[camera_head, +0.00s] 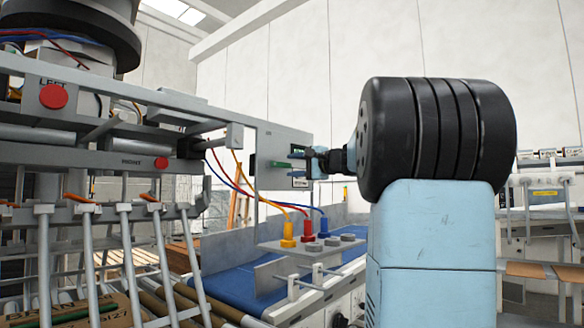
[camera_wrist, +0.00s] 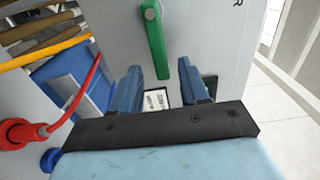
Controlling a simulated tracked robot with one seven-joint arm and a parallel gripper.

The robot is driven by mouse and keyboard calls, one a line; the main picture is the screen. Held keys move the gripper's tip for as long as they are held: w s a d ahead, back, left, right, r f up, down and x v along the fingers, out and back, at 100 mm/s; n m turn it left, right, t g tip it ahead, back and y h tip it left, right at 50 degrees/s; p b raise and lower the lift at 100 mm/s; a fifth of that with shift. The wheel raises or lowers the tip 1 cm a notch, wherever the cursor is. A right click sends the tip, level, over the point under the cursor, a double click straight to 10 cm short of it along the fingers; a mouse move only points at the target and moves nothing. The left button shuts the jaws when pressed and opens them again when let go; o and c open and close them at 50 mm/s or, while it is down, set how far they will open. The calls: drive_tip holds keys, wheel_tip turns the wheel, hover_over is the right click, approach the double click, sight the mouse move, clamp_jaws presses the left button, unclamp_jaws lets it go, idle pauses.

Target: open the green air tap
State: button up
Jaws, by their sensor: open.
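The green air tap has a long green handle on a grey panel. In the wrist view the handle (camera_wrist: 156,48) runs from a round pivot at the top down to its free end. In the head view the handle (camera_head: 280,164) lies roughly level, just left of my gripper. My gripper (camera_head: 297,162) faces the panel from the right, its blue fingers open and empty. In the wrist view my gripper (camera_wrist: 160,68) has one finger on each side of the handle's free end, with gaps showing. I cannot tell whether the fingertips reach past the handle in depth.
A white label (camera_wrist: 156,98) sits on the panel below the handle. Yellow, red (camera_head: 308,232) and blue plugs with cables stand on a grey plate below the panel. A blue conveyor (camera_head: 236,284) runs beneath. Red buttons (camera_head: 53,96) are on the frame at left.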

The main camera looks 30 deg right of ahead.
drive_tip(key=shift+x, duration=0.85)
drive_tip(key=shift+f, duration=0.1)
clamp_jaws()
